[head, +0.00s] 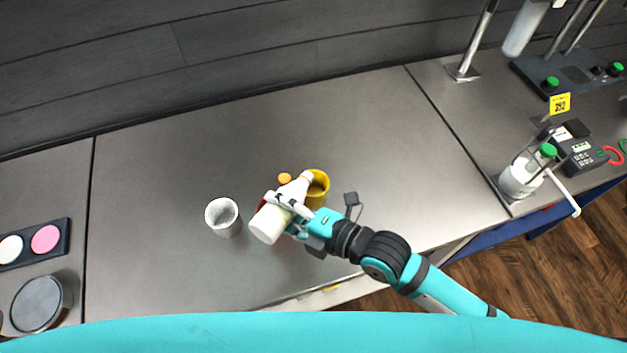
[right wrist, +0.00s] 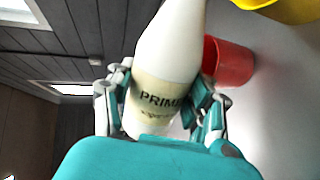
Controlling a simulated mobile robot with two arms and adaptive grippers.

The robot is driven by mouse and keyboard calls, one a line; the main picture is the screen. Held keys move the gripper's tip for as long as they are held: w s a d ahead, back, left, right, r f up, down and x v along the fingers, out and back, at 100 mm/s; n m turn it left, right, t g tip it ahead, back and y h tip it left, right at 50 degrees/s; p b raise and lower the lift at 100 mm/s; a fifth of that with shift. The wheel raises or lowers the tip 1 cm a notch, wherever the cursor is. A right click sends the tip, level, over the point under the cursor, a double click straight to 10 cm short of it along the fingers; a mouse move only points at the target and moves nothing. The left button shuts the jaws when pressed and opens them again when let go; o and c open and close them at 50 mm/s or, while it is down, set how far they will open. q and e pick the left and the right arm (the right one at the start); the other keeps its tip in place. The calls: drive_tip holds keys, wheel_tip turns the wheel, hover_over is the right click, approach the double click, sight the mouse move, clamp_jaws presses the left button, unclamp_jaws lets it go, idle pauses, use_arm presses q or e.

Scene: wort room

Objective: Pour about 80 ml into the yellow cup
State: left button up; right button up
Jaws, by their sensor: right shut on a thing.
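The yellow cup (head: 322,186) stands on the grey worktop, partly behind the bottle, and its edge shows at the top right of the right wrist view (right wrist: 285,8). My right gripper (head: 288,204) is shut around the body of a white bottle (head: 268,226), whose label reads "PRIM…" in the right wrist view (right wrist: 165,60). The bottle is tilted, its neck towards the yellow cup and its mouth end at the rim. I cannot tell whether liquid is flowing; the cup's inside is mostly hidden. My left gripper is out of view.
A red cup (right wrist: 230,62) stands close beside the bottle, mostly hidden in the head view. A pale speckled cup (head: 222,217) is to the left. An orange round piece (head: 284,178) lies behind the bottle.

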drive_tip(key=shift+s+a, duration=0.15)
drive_tip(key=shift+s, duration=0.15)
drive_tip(key=shift+s, duration=0.1)
drive_tip(key=shift+r+m, duration=0.3)
drive_tip(key=shift+m, duration=0.2)
idle(1.3)
